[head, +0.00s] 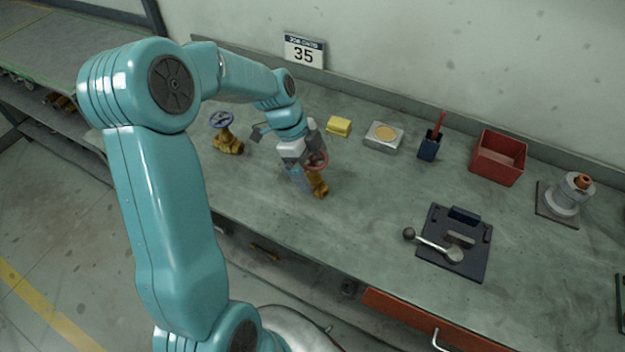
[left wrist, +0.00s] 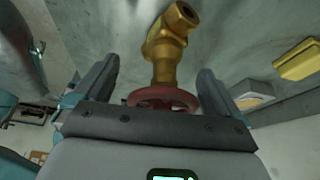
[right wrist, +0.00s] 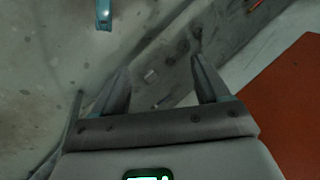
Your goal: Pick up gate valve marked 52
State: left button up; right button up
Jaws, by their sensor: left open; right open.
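A brass gate valve with a red handwheel (head: 317,160) stands on the workbench, partly hidden by my left gripper (head: 306,172). In the left wrist view its brass body (left wrist: 166,50) and red handwheel (left wrist: 163,98) lie between the open fingers of my left gripper (left wrist: 155,78). I cannot tell whether the fingers touch it. A second brass valve with a blue handwheel (head: 222,119) stands farther left on the bench. No number is legible on either valve. My right gripper (right wrist: 158,70) is open and empty, above the floor beside an orange-red surface; it is outside the head view.
Along the bench back are a yellow block (head: 339,126), a grey box with a yellow disc (head: 384,136), a dark blue cup (head: 429,147) and a red bin (head: 498,158). A dark fixture (head: 471,262) with a lever sits nearer the front.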

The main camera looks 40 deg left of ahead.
pick_arm(q)
jog(key=shift+w+f, duration=0.15)
jog(key=shift+w, duration=0.15)
jog(key=c, duration=1.1)
jog(key=shift+s, duration=0.15)
grip_shut()
